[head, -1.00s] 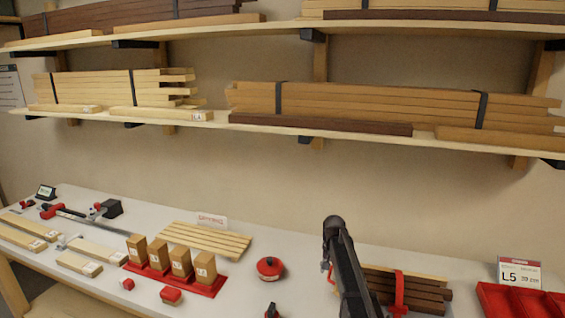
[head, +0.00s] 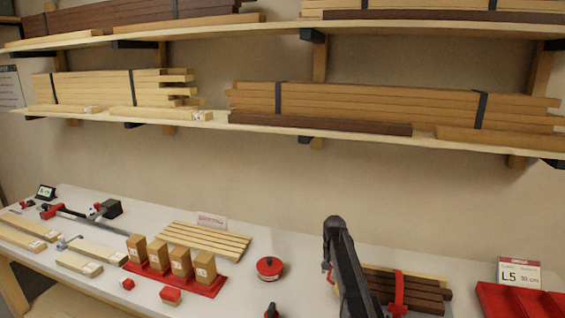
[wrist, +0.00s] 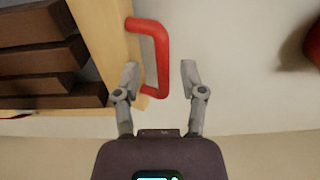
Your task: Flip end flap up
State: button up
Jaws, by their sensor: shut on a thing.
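A red U-shaped handle (wrist: 162,62) shows in the wrist view, fixed to the edge of a pale wooden end piece (wrist: 119,32), which seems to be the end flap. My gripper (wrist: 160,76) has one finger on each side of the handle's long bar and is shut on it, though a small gap seems to show at the right finger. Dark brown wooden strips (wrist: 38,60) lie to the left of the end piece. In the head view my arm hides most of the flap; a bit of red handle (head: 330,275) shows left of it.
A red strap (head: 399,290) crosses the dark strips. A round red object (head: 269,267) stands to the left on the bench. A red tray (head: 515,300) and an L5 sign (head: 519,272) are on the right. A shelf (head: 370,139) with timber is above.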

jog(key=o, duration=0.3)
jog(key=shift+a, duration=0.1)
jog(key=shift+r, duration=0.1)
notch_tip(320, 180, up, 9)
jog(key=p, duration=0.9)
dwell(0.4)
jog(key=s+n, duration=0.1)
jog(key=s, duration=0.8)
jog(key=s+n, duration=0.1)
jog(key=s, duration=0.9)
jog(key=s+n, duration=0.1)
jog(key=s, duration=0.9)
jog(key=shift+a+f+n+b, duration=0.1)
jog(key=shift+f+n+b, duration=0.2)
jog(key=shift+f, duration=0.05)
